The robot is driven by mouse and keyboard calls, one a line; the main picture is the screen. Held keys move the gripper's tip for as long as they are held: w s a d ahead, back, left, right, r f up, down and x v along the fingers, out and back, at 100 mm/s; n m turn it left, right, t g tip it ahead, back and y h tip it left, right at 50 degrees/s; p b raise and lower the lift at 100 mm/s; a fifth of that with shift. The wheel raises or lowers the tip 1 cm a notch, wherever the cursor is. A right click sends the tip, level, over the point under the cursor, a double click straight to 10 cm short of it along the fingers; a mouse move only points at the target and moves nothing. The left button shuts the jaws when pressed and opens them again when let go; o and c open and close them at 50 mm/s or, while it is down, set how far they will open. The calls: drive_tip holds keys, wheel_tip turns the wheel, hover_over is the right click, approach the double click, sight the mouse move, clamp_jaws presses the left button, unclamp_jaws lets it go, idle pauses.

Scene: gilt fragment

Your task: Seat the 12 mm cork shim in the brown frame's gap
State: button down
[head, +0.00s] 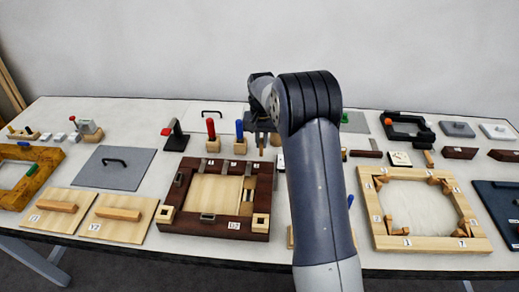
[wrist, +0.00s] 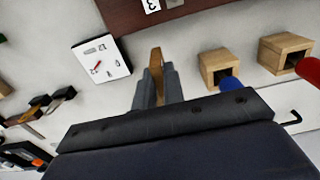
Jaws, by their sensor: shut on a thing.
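The dark brown frame (head: 262,185) lies on the table left of my arm, with a pale wood panel (head: 213,193) inside it. A narrow slot shows between the panel and the frame's right side, with small wooden pieces in it. In the wrist view, part of the brown frame (wrist: 185,12) shows at the top. My gripper (wrist: 158,77) is shut on the thin tan cork shim (wrist: 156,58), whose end sticks out past the fingertips. In the head view my gripper (head: 262,133) is behind the frame's far edge, apart from it, partly hidden by my arm.
Wooden blocks with a blue handle (head: 240,128) and a red handle (head: 211,129) stand close left of my gripper. A white card (head: 399,159) lies to the right. A light wood frame (head: 463,243) lies at right front, a grey lidded panel (head: 115,170) at left.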

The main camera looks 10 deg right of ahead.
sight(261, 150)
drive_tip(key=shift+f+p, duration=0.3)
drive_tip(key=shift+f, duration=1.65)
drive_tip(key=shift+f, duration=0.15)
drive_tip(key=c, duration=1.5)
unclamp_jaws()
